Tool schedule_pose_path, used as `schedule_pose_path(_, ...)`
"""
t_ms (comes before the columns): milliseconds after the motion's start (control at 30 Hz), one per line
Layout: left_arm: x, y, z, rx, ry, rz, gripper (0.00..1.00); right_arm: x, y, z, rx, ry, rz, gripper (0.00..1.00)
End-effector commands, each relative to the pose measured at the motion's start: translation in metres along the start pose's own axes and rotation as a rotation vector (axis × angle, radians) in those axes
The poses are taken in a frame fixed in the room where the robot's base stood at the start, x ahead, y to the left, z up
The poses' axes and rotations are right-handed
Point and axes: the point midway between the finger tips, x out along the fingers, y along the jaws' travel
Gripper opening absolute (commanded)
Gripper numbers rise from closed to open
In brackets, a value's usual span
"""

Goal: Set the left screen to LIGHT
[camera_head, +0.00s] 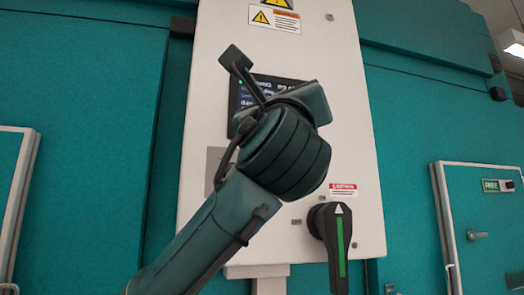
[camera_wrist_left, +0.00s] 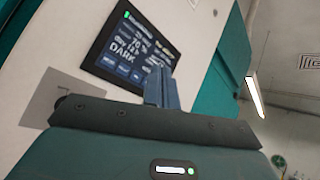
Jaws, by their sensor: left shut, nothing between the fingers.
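The screen (camera_head: 272,85) is a dark panel on a white cabinet; my left arm hides much of it in the head view. In the left wrist view the screen (camera_wrist_left: 122,48) is tilted and shows the large word DARK under a number that looks like 70, with a row of small blue buttons along its bottom. My left gripper (camera_wrist_left: 160,76) is shut and empty, its fingertips in front of the screen's lower right part. I cannot tell whether they touch it. My right gripper is not in view.
Below the screen, the white cabinet (camera_head: 335,90) carries a black rotary handle (camera_head: 328,222) with a green stripe and a red caution label (camera_head: 343,188). A teal door with a green FREE sign (camera_head: 497,185) is at the right. Teal walls flank the cabinet.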

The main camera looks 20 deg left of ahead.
Motion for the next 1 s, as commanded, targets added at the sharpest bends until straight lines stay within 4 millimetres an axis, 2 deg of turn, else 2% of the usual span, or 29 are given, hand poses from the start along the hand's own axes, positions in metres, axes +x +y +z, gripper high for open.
schedule_pose_path(100, -0.007, -0.003, 0.004, 0.029, -0.044, 0.000, 0.00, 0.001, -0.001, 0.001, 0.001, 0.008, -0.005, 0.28)
schedule_pose_path(467, -0.005, -0.003, 0.004, 0.030, -0.044, 0.001, 0.00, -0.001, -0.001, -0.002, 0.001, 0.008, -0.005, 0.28)
schedule_pose_path(667, 0.007, 0.006, -0.003, 0.030, -0.042, 0.003, 0.00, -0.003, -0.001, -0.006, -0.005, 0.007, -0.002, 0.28)
schedule_pose_path(1000, 0.041, 0.031, -0.025, 0.031, -0.041, 0.005, 0.00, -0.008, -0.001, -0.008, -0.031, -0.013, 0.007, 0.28)
